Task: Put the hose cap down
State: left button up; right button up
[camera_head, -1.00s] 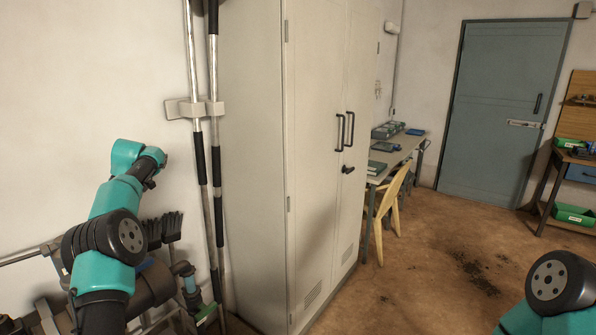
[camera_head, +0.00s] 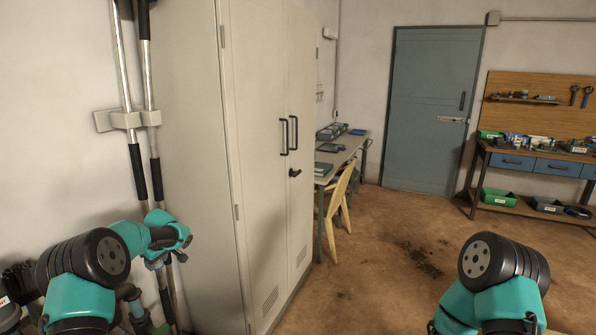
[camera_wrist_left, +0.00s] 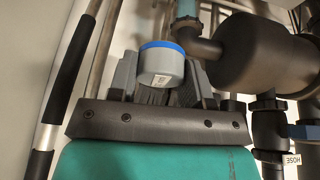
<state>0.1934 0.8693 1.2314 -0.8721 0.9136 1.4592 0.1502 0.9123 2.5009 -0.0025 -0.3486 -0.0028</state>
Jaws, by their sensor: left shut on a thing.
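The hose cap (camera_wrist_left: 161,64) is a short grey cylinder with a blue rim and a small white label. In the left wrist view it sits between the grey fingers of my left gripper (camera_wrist_left: 160,85), which is shut on it. In the head view my left gripper (camera_head: 168,258) is at the lower left, in front of the leaning poles, and the cap cannot be made out there. My right arm shows at the lower right of the head view, but its gripper is out of view.
Dark pipework (camera_wrist_left: 262,60) with a white HOSE tag (camera_wrist_left: 291,159) is close to the held cap. A tall beige cabinet (camera_head: 262,150) stands right of the poles (camera_head: 140,110). A workbench (camera_head: 530,160) is at the far right. Open brown floor (camera_head: 390,260) lies between.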

pick_arm(q)
jog(key=s+d+f+m+t+h, duration=0.1)
jog(key=s+d+f+m, duration=0.2)
jog(key=d, duration=0.7)
jog(key=s+d+f+m+h, duration=0.1)
jog(key=s+d+f+m, duration=0.3)
jog(key=d+f+m, duration=0.2)
jog(key=s+d+f+m+t+h, duration=0.1)
jog(key=s+d+f+m, duration=0.3)
jog(key=d, duration=0.9)
notch_tip(320, 180, down, 3)
jog(key=shift+s+d+f+t+h, duration=0.15)
jog(key=shift+s+d+t+h, duration=0.15)
jog(key=shift+h, duration=0.2)
jog(key=s+f, duration=0.5)
jog(key=f, duration=0.1)
jog(key=shift+f, duration=0.3)
jog(key=shift+r, duration=0.1)
jog(key=s+d+r+m+h, duration=0.1)
jog(key=s+d+r+m, duration=0.1)
jog(key=d+r+m, duration=0.2)
jog(key=s+d+r+m+g+h, duration=0.1)
jog(key=d+r+m, duration=0.3)
jog(key=d+r, duration=0.7)
notch_tip(320, 180, up, 6)
jog(key=shift+s+d+f+h, duration=0.1)
jog(key=shift+s+d+h, duration=0.1)
jog(key=shift+s+h, duration=0.25)
